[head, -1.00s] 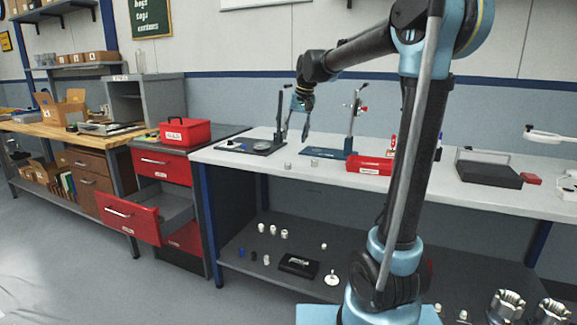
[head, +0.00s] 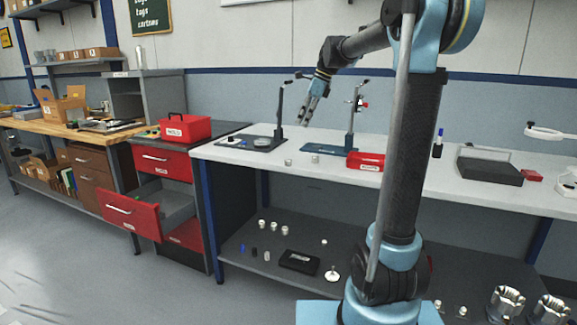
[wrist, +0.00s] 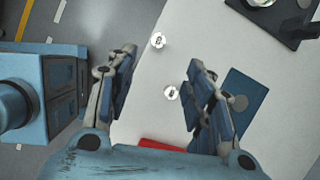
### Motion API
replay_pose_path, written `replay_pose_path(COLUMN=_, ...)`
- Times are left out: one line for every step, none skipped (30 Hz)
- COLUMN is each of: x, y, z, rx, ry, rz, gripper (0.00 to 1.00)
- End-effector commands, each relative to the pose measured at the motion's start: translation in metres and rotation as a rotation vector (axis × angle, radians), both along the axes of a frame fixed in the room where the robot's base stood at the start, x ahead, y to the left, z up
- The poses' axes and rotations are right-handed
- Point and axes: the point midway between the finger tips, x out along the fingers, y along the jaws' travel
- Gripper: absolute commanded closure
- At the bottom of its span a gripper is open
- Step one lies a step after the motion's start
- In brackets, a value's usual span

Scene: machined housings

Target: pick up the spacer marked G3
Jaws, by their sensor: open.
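Two small pale cylindrical spacers stand on the white worktop: a left one (head: 288,162) and a right one (head: 313,160). The wrist view shows two small round spacers, one near the left fingertip (wrist: 158,40) and one between the fingers (wrist: 171,92). Each has a dark mark on top, too small to read, so I cannot tell which is G3. My gripper (head: 304,118) is open and empty, above the worktop behind the spacers and tilted. In the wrist view its fingers (wrist: 160,60) are spread wide with the spacers below, apart from them.
Two stands with dark bases (head: 250,143) and blue bases (head: 325,149) rise behind the spacers. A dark open case (head: 488,170) stands farther right. The lower shelf holds several small parts. A red drawer (head: 130,214) is open at left.

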Motion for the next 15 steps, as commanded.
replay_pose_path(x=0.0, y=0.0, z=-0.001, rx=0.002, ry=0.006, rz=-0.013, gripper=0.52)
replay_pose_path(x=0.0, y=0.0, z=-0.002, rx=0.003, ry=0.009, rz=-0.019, gripper=0.52)
replay_pose_path(x=0.001, y=0.002, z=-0.005, rx=0.004, ry=0.011, rz=-0.021, gripper=0.52)
replay_pose_path(x=0.001, y=0.003, z=-0.008, rx=0.005, ry=0.011, rz=-0.022, gripper=0.52)
replay_pose_path(x=0.001, y=0.004, z=-0.011, rx=0.004, ry=0.011, rz=-0.023, gripper=0.52)
replay_pose_path(x=0.001, y=0.007, z=-0.017, rx=0.004, ry=0.011, rz=-0.022, gripper=0.52)
replay_pose_path(x=0.001, y=0.009, z=-0.022, rx=0.004, ry=0.011, rz=-0.022, gripper=0.52)
replay_pose_path(x=0.002, y=0.011, z=-0.026, rx=0.004, ry=0.011, rz=-0.021, gripper=0.52)
replay_pose_path(x=0.002, y=0.014, z=-0.033, rx=0.004, ry=0.012, rz=-0.021, gripper=0.52)
replay_pose_path(x=0.002, y=0.016, z=-0.038, rx=0.004, ry=0.011, rz=-0.02, gripper=0.52)
replay_pose_path(x=0.002, y=0.018, z=-0.043, rx=0.004, ry=0.011, rz=-0.02, gripper=0.52)
replay_pose_path(x=0.003, y=0.02, z=-0.05, rx=0.004, ry=0.011, rz=-0.019, gripper=0.52)
replay_pose_path(x=0.004, y=0.022, z=-0.055, rx=0.004, ry=0.01, rz=-0.02, gripper=0.52)
replay_pose_path(x=0.004, y=0.024, z=-0.06, rx=0.004, ry=0.01, rz=-0.02, gripper=0.52)
replay_pose_path(x=0.004, y=0.027, z=-0.066, rx=0.004, ry=0.01, rz=-0.02, gripper=0.52)
